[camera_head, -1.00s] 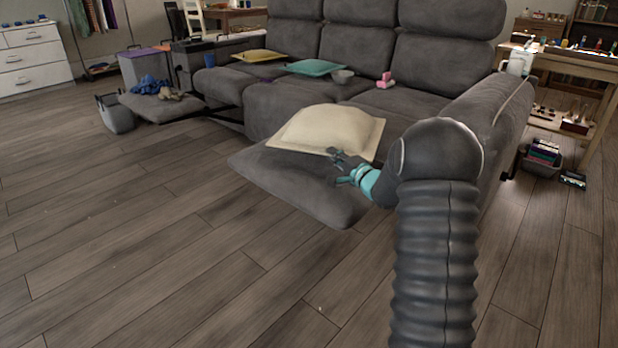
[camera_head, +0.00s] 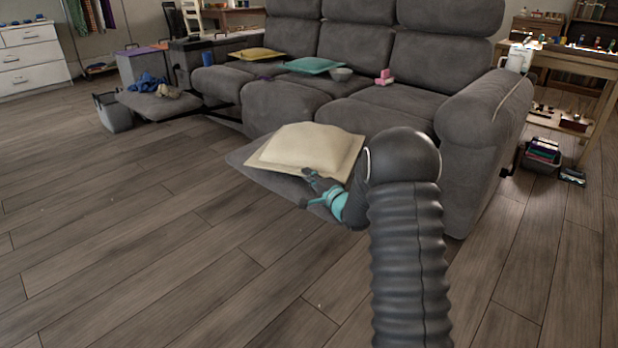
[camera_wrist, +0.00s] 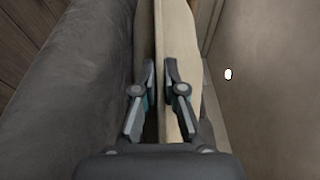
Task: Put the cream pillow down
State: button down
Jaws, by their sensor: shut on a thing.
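The cream pillow (camera_head: 305,148) is over the raised grey footrest (camera_head: 258,172) at the right end of the sofa. My gripper (camera_head: 312,188) is at the pillow's near right edge. In the wrist view, the fingers of my gripper (camera_wrist: 157,75) are on either side of the edge of the cream pillow (camera_wrist: 178,35), shut on it. The pillow is slightly tilted, and I cannot tell whether its underside touches the footrest. Grey upholstery (camera_wrist: 75,75) fills the left of the wrist view.
A second footrest (camera_head: 150,106) at left holds blue cloth. The wooden floor (camera_head: 120,230) in front is clear.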

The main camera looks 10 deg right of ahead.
jog(key=shift+r, duration=0.1)
jog(key=c, duration=1.3)
grip_release()
jog(key=shift+o, duration=0.2)
